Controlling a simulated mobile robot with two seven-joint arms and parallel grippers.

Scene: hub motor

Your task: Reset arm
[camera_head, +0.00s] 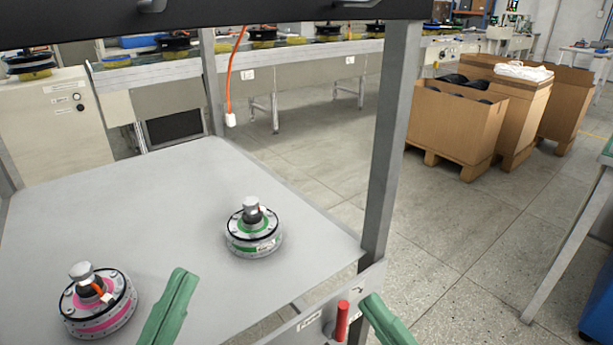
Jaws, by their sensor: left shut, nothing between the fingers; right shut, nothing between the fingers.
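Two hub motors lie on the grey tabletop (150,210). One hub motor with a green ring (254,243) sits near the middle right. The other, with a pink ring (97,317), sits at the front left, with a short orange cable at its shaft. My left gripper (182,278) shows green fingers pressed together, in front of and between the motors in the picture, apart from both. My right gripper (372,301), also green and shut, is at the bottom, right of the table edge. Both are empty. Their rear parts are cut off by the frame.
A red handle (342,321) stands at the table's right edge, close to my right gripper. A grey post (390,140) rises at the table corner. An orange cable (231,80) with a white plug hangs above the back. Cardboard boxes (455,125) stand on pallets beyond.

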